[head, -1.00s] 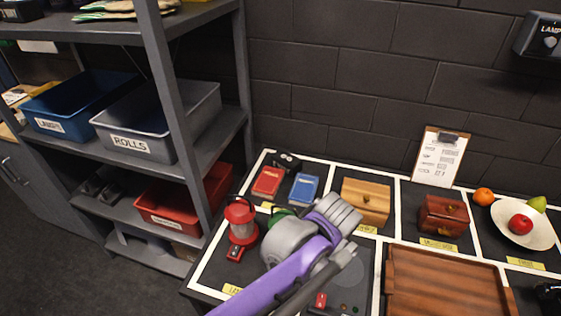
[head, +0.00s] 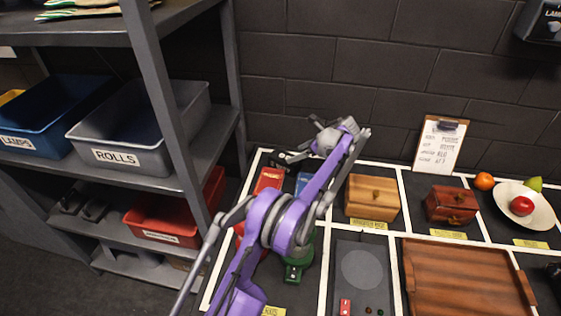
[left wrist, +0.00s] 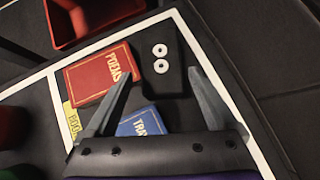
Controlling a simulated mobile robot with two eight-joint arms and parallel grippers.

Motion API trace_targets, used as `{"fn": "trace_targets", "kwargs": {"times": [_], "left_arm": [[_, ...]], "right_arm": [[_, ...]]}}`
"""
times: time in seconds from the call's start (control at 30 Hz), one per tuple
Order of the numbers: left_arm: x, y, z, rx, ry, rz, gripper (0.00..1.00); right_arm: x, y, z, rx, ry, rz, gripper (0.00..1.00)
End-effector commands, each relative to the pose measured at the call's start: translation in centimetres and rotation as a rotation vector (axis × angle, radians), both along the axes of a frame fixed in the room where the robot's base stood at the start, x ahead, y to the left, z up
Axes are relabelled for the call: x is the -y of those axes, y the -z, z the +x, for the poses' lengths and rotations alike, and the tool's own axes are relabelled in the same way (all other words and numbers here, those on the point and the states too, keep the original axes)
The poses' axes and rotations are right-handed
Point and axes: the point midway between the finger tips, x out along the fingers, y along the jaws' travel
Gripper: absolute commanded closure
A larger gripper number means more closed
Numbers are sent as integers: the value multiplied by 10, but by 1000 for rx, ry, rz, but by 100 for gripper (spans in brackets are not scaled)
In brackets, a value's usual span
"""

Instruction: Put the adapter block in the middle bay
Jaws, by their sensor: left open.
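A black block with two white rings (left wrist: 166,48) lies near the table's back left corner, just behind the books; I take it for the adapter block but cannot be sure. In the head view the block (head: 281,157) is partly hidden by my arm. My left gripper (left wrist: 161,78) is open and empty, its fingers spread on either side of the block's near end. In the head view the left gripper (head: 316,146) hangs over that corner, its fingertips hard to make out. I see no bay that I can surely name as the middle one. My right gripper is out of view.
A red book (left wrist: 100,78) and a blue book (left wrist: 142,122) lie by the block. A wooden box (head: 372,198), a darker chest (head: 450,204), a fruit plate (head: 540,218) and a wooden tray (head: 462,280) stand to the right. A shelf with bins (head: 140,135) stands at left.

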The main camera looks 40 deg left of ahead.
Motion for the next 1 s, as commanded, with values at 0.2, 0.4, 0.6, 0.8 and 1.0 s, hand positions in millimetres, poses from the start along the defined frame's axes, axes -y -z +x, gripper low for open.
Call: {"fn": "trace_targets", "kwargs": {"times": [0.2, 0.4, 0.6, 0.8, 1.0], "left_arm": [[-19, 18, -2, -9, 1, 4, 10], [-39, 38, -4, -6, 1, 3, 10], [-51, 48, -5, -6, 1, 3, 10], [-74, 67, -7, -6, 1, 3, 10], [-80, 74, -8, -6, 3, 3, 10]], "right_arm": [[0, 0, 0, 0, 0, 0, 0], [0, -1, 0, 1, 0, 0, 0], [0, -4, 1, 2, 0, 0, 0], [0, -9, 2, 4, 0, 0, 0], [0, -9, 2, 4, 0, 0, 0]]}}
